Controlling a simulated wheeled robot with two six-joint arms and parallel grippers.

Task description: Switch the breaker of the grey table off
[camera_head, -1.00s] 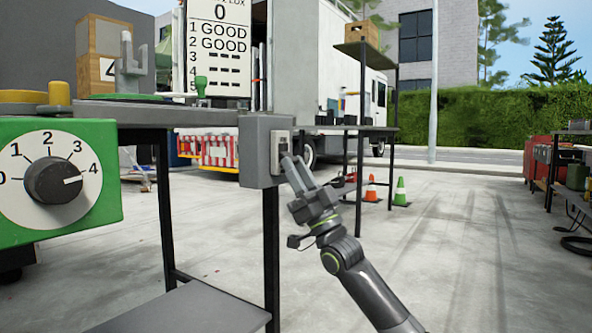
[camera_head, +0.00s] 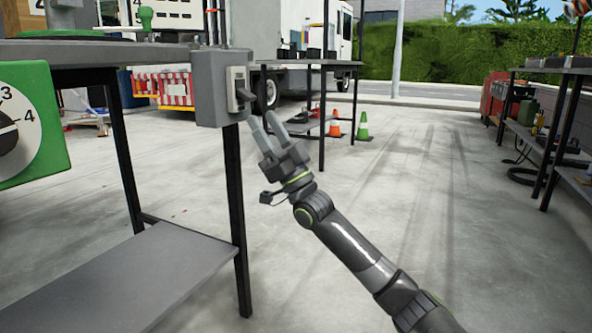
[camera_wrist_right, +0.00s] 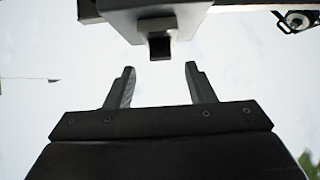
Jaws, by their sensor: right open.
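The grey table (camera_head: 100,52) stands at the left in the head view, with a grey breaker box (camera_head: 212,92) at its right corner. A dark switch lever (camera_head: 245,95) sticks out from the light plate on the box's right side. I cannot tell clearly whether it is on or off. My right gripper (camera_head: 262,118) is open, just below and right of the lever, apart from it. In the right wrist view the lever (camera_wrist_right: 160,47) is just beyond and between the two spread fingertips (camera_wrist_right: 159,70), with nothing held. My left gripper is not in view.
A green box with a numbered dial (camera_head: 30,130) is at the left. The table's lower shelf (camera_head: 150,275) and a dark leg (camera_head: 238,220) are below the breaker box. Orange (camera_head: 335,125) and green (camera_head: 363,127) cones stand behind.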

